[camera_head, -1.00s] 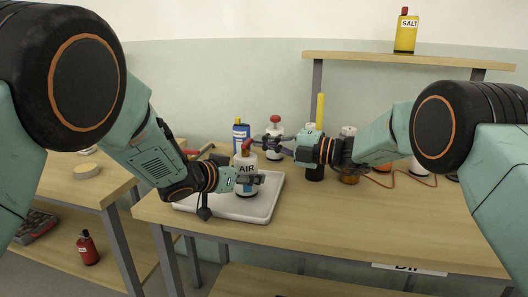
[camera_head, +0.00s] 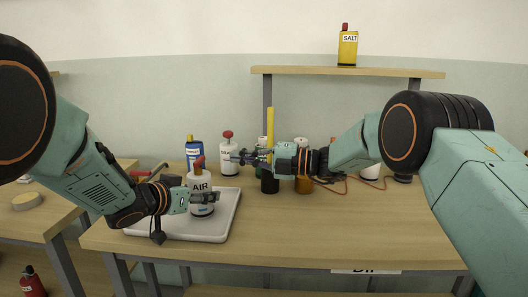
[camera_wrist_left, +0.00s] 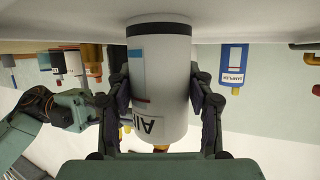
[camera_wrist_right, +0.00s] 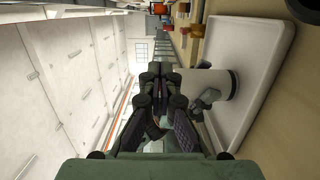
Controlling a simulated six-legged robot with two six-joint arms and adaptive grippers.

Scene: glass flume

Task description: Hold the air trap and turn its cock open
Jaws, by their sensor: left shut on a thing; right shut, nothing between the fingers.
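The air trap (camera_head: 201,184) is a white bottle labelled AIR with a dark base band, upright on a white tray (camera_head: 222,226). Its red cock (camera_head: 199,162) sits on top and leans to the right. My left gripper (camera_head: 204,199) is shut around the bottle's body; in the left wrist view the fingers press both sides of the trap (camera_wrist_left: 160,75), which appears upside down. My right gripper (camera_head: 236,157) is shut and empty, apart to the right of the cock. In the right wrist view its closed fingers (camera_wrist_right: 158,72) are beside the trap (camera_wrist_right: 217,84).
Behind stand a blue bottle (camera_head: 193,150) and a white bottle (camera_head: 229,160) with a red cap. A yellow cylinder (camera_head: 270,130) and brown jars (camera_head: 304,184) stand right. A shelf (camera_head: 350,72) holds a yellow SALT bottle (camera_head: 347,49). The table front right is clear.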

